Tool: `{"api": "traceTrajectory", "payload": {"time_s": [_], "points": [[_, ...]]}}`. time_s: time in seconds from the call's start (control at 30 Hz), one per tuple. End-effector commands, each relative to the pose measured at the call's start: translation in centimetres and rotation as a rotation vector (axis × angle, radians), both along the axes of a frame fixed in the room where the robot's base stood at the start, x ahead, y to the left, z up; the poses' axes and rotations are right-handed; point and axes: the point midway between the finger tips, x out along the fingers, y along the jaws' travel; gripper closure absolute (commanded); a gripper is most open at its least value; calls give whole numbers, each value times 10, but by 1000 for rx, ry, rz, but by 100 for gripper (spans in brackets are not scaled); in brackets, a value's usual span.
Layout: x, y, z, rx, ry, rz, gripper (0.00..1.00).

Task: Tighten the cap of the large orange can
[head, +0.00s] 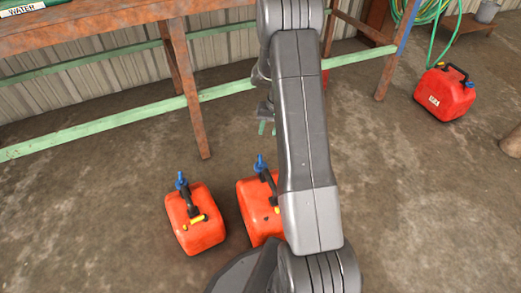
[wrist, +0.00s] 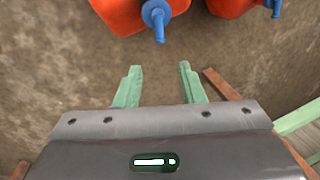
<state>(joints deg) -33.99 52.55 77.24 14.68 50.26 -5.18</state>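The large orange can (head: 252,213) stands on the floor, with a dark handle, a yellow piece and a blue cap (head: 260,164) on top. My arm hides its right side. In the wrist view, the large can (wrist: 118,14) is cut off by the top edge, and its blue cap (wrist: 156,16) points toward my gripper. My gripper (head: 267,128) is above the floor beyond the can. In the wrist view my gripper (wrist: 158,75) has its two green fingers spread, with only floor between them. It is open, empty and apart from the cap.
A smaller orange can (head: 200,232) with a blue cap (head: 181,180) stands just left of the large one. A red can (head: 445,95) stands far right by a green hose (head: 437,50). A wooden bench (head: 187,75) with green rails (head: 120,125) stands behind.

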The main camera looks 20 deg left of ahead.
Motion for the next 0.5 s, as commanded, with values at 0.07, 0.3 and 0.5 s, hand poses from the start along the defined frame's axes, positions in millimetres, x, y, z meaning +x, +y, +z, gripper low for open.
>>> {"api": "traceTrajectory", "payload": {"time_s": [0.07, 0.3, 0.5], "points": [[-1, 1, -10, 0, 1, 0, 64], [-6, 8, -57, -2, 3, 1, 64], [-10, 15, -97, -2, 2, 1, 64]]}}
